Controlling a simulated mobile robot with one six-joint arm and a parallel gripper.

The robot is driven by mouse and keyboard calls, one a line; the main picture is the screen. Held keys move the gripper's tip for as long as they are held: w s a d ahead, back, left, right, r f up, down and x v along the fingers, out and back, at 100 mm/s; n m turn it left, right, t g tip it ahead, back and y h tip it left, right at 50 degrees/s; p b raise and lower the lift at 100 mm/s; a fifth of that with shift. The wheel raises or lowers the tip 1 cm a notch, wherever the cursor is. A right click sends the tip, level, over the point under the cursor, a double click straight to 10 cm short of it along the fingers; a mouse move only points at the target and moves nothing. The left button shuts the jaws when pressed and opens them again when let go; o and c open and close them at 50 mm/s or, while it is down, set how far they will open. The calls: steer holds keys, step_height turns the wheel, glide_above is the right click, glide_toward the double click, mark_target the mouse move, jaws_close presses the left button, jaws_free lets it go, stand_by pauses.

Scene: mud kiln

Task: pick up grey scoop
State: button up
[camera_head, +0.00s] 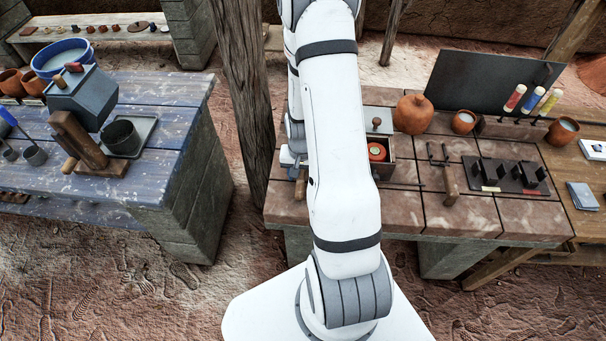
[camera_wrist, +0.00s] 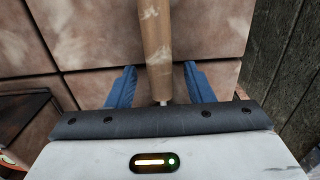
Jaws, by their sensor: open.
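In the wrist view my gripper (camera_wrist: 160,86) is open, its two blue fingers pointing down toward a tiled worktop. A light wooden handle (camera_wrist: 155,45) lies between the fingers, with a gap on each side. The handle's far end is out of frame, so I cannot tell whether it belongs to the grey scoop. In the head view my arm hides most of the gripper; a bit of wood (camera_head: 301,186) shows beside it. A small grey cup with a blue handle (camera_head: 34,155) is on the left blue bench, and may be a scoop.
The tiled worktop (camera_head: 420,205) holds a clay jar (camera_head: 413,114), a box with an orange item (camera_head: 378,152), a wooden-handled tool (camera_head: 450,185) and a dark rack (camera_head: 505,175). A wooden post (camera_head: 245,90) stands close left of my arm. Sandy floor separates the benches.

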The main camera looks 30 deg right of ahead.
steer(key=shift+f, duration=0.1)
jaws_close()
stand_by(0.5)
